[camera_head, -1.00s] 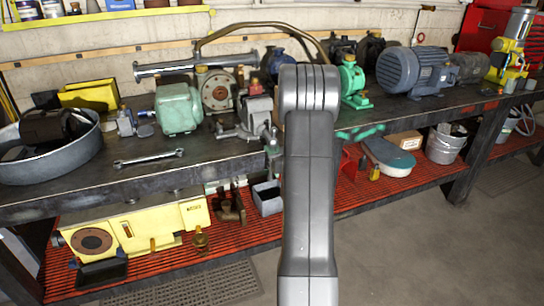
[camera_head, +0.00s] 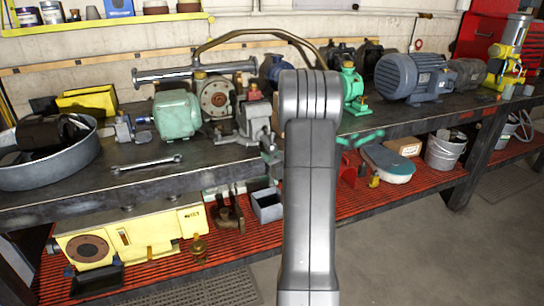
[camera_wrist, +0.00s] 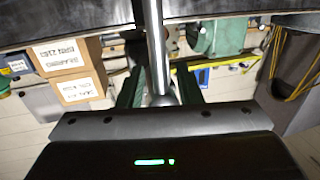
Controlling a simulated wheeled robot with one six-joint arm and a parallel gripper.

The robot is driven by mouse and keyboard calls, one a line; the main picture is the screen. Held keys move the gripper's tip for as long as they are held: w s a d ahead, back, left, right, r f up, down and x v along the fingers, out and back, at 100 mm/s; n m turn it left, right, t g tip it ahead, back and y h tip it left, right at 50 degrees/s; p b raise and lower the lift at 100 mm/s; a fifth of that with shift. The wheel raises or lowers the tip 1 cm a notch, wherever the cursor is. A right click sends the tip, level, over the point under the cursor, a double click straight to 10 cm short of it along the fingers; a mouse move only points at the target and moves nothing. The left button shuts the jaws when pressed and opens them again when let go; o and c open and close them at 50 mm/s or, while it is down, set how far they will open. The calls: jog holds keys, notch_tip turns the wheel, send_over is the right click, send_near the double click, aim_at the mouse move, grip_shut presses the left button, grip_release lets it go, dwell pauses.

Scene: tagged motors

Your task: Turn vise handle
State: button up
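The grey vise (camera_head: 256,122) stands at the front edge of the workbench, just left of my arm in the head view. My arm hides its right side, and my gripper is hidden there too. In the wrist view my gripper (camera_wrist: 159,88) has its two dark green fingers apart, one on each side of a shiny metal rod (camera_wrist: 155,45), which looks like the vise handle. The rod's round end lies between the fingers, close to the palm. A gap shows to the right finger; contact on the left is unclear.
A wrench (camera_head: 146,164) lies on the workbench (camera_head: 205,158) left of the vise, with a green motor (camera_head: 177,114) behind it. A round metal pan (camera_head: 50,172) is at the far left. The lower red shelf holds a yellow machine (camera_head: 130,238) and a grey bin (camera_head: 267,205).

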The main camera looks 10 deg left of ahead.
jog(key=b+v, duration=0.1)
jog(key=v, duration=1.2)
jog(key=shift+s+d+b, duration=0.2)
jog(key=shift+s+b, duration=0.05)
jog(key=shift+b, duration=0.05)
jog(key=p+x, duration=0.1)
jog(key=x, duration=1.3)
jog(key=shift+p, duration=0.4)
jog(key=shift+d, duration=0.1)
